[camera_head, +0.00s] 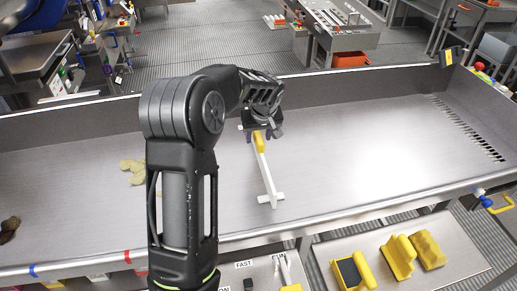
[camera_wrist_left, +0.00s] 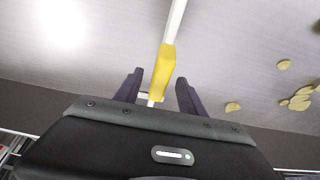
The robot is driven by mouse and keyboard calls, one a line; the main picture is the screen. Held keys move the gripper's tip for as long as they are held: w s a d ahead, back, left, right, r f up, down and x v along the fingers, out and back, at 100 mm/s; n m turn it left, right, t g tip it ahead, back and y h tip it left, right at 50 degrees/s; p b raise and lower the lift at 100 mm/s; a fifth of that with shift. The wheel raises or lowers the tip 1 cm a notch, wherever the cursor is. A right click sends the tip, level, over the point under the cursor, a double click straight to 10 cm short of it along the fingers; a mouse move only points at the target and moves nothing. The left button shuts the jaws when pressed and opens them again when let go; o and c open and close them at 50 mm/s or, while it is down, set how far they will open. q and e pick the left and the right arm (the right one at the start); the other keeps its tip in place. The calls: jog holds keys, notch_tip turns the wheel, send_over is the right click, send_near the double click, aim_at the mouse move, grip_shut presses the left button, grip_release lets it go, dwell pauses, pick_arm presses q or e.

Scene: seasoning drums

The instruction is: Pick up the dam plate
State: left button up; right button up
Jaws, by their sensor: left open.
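The dam plate (camera_head: 266,178) looks like a white T-shaped piece with a yellow grip, on the steel trough floor in the head view. Its crosspiece points toward the near edge and its yellow grip lies at the far end. My left gripper (camera_head: 258,133) is over the yellow grip, partly hidden by its own wrist. In the left wrist view, the dam plate's yellow grip (camera_wrist_left: 163,66) lies between the two open dark fingers (camera_wrist_left: 160,78), with a gap on each side. The right gripper is not in view.
The steel trough (camera_head: 370,150) has raised walls and is mostly bare to the right. Yellowish chips (camera_head: 133,170) lie left of my arm. Yellow blocks (camera_head: 399,256) and a scraper-like tool (camera_head: 353,271) sit on a lower shelf in front.

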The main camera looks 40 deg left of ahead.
pick_arm(q)
jog(key=p+x, duration=0.1)
jog(key=x, duration=0.3)
dwell(0.5)
grip_shut()
dwell(0.4)
